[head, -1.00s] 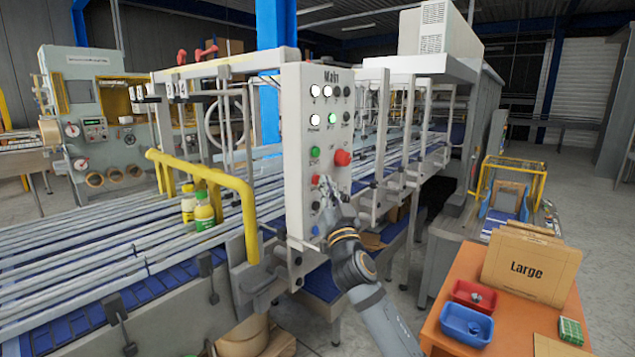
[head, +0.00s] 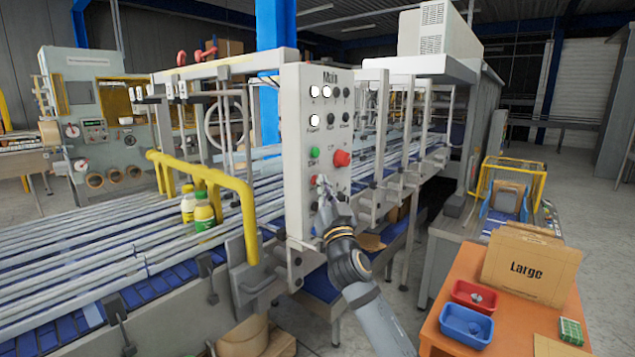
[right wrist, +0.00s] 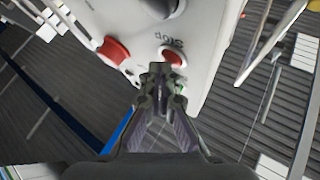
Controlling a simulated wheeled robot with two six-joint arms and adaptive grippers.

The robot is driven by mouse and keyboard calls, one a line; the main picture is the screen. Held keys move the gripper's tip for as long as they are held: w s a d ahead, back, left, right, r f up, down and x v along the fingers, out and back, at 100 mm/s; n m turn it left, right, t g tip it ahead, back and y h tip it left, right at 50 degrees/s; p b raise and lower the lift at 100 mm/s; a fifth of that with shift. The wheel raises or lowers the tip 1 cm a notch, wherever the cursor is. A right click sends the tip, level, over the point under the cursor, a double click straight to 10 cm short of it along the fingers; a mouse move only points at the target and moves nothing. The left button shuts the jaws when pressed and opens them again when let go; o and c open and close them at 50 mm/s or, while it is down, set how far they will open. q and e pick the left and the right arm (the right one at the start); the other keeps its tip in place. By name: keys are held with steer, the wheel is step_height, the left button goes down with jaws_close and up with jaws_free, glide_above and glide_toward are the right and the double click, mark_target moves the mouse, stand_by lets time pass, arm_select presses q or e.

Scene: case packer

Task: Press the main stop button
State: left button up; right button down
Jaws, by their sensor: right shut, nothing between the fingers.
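The grey-white control panel marked Main (head: 301,150) stands upright at the middle of the head view. Its small red stop button (head: 314,180) is partly hidden by my right gripper. The right wrist view shows this red button (right wrist: 173,57) beside the lettering "Stop". My right gripper (head: 322,183) is shut and empty, its fingertips at the button. In the wrist view the closed tips (right wrist: 162,72) overlap the button's lower edge; I cannot tell whether they touch it. My left gripper is not in view.
A larger red mushroom button (head: 341,158) sits above and right of the stop button, and a green button (head: 315,153) above it. A yellow rail (head: 215,175) and conveyor with bottles (head: 203,213) lie left. An orange table (head: 460,270) stands right.

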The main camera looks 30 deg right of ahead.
stand_by(0.5)
steer(key=shift+s+d+b, duration=0.35)
steer(key=shift+s+b, duration=0.3)
steer(key=shift+s, duration=0.1)
steer(key=s+b, duration=0.1)
steer(key=s+d+b, duration=0.1)
steer(key=s+b, duration=0.2)
steer(key=b, duration=0.1)
steer(key=shift+s+d, duration=0.3)
steer(key=shift+d, duration=0.1)
steer(key=shift+f, duration=0.1)
stand_by(0.3)
